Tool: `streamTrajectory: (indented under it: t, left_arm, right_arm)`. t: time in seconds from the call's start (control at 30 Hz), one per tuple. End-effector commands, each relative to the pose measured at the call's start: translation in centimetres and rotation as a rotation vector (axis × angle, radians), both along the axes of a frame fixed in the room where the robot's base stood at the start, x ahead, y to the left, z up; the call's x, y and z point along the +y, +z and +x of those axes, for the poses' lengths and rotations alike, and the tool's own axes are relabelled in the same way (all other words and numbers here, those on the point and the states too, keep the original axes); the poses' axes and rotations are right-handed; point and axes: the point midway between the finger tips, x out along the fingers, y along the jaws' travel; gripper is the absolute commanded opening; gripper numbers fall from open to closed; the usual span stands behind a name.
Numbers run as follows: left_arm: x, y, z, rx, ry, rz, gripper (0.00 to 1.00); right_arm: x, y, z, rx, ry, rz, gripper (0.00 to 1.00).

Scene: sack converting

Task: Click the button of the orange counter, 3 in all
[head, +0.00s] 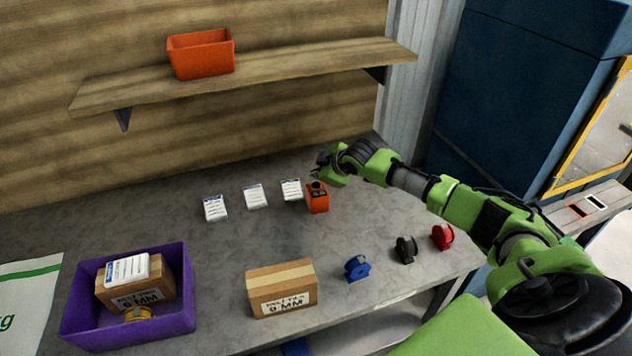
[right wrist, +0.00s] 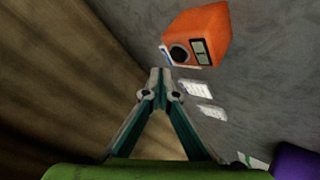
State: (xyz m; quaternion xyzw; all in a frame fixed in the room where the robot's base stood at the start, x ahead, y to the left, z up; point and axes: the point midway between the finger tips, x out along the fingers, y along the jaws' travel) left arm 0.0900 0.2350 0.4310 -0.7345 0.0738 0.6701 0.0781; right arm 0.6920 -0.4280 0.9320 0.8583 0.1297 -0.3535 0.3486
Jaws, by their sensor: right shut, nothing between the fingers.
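The orange counter (head: 318,201) stands on the grey table in front of the shelf. In the right wrist view the orange counter (right wrist: 203,27) shows a round black button and a small display. My right gripper (head: 316,172) is shut and empty, just behind and above the counter in the head view. In the right wrist view the closed fingertips of the right gripper (right wrist: 160,82) appear apart from the button, with the counter beyond them. Whether they touch it cannot be told from the head view. My left gripper is not in view.
White label cards (head: 255,196) lie left of the counter. A cardboard box (head: 281,288), a blue tape dispenser (head: 357,268), a black one (head: 405,249) and a red one (head: 442,236) stand in front. A purple bin (head: 178,325) is at left. A shelf (head: 290,75) overhangs the back.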

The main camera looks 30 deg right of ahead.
Motion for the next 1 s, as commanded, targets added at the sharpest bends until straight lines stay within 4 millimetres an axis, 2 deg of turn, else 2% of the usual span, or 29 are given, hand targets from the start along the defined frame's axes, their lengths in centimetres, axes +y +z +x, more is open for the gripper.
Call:
streamTrajectory:
  t: [0.03, 0.33, 1.0]
  left_arm:
    - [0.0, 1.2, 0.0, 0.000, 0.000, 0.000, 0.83]
    - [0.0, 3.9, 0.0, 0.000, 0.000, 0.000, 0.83]
    - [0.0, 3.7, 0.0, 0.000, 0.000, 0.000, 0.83]
  right_arm:
    - [0.0, 1.2, 0.0, 0.000, 0.000, 0.000, 0.00]
    - [0.0, 3.8, 0.0, 0.000, 0.000, 0.000, 0.00]
    - [0.0, 3.7, 0.0, 0.000, 0.000, 0.000, 0.00]
